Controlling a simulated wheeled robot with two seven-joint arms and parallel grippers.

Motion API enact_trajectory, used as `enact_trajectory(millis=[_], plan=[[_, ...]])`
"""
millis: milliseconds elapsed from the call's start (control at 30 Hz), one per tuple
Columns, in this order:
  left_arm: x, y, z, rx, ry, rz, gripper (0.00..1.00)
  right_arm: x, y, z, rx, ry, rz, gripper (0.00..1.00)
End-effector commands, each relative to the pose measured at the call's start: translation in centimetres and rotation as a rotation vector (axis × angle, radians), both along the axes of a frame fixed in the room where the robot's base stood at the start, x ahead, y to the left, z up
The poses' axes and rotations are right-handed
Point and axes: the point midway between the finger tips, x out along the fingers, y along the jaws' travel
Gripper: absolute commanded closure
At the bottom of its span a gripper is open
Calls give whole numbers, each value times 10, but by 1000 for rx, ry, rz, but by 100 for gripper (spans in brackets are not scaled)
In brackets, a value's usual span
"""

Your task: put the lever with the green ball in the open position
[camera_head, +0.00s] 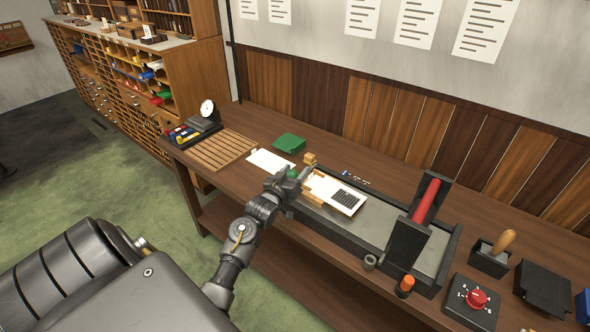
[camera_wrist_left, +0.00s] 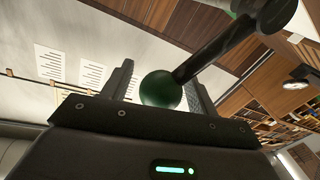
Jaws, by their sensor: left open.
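The green ball (camera_wrist_left: 161,90) sits between the two open fingers of my left gripper (camera_wrist_left: 160,76) in the left wrist view. The lever's dark rod (camera_wrist_left: 225,50) runs from the ball up and right to a round dark hub (camera_wrist_left: 275,14). In the head view the green ball (camera_head: 293,173) shows small at my left gripper (camera_head: 297,176), at the left end of the long dark press bed. The gripper hides much of the lever there. Whether a finger touches the ball cannot be told. My right gripper is not in view.
A white printed block (camera_head: 337,194) lies on the press bed beside the gripper. A red roller (camera_head: 425,201) stands in a dark frame further right. A green box (camera_head: 289,142), white paper (camera_head: 268,161) and slatted wooden rack (camera_head: 222,149) are behind and left. A red knob (camera_head: 476,298) sits at the front right.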

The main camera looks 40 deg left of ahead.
Motion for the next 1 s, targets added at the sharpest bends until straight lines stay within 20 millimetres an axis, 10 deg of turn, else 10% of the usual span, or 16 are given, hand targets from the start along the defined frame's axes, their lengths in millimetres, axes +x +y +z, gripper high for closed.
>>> enact_trajectory(millis=[333, 767, 1000], plan=[[4, 1, 0, 1, 0, 0, 43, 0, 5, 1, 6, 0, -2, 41], [3, 0, 0, 1, 0, 0, 99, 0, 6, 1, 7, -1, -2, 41], [12, -4, 0, -14, -1, -10, 100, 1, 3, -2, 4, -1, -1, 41]])
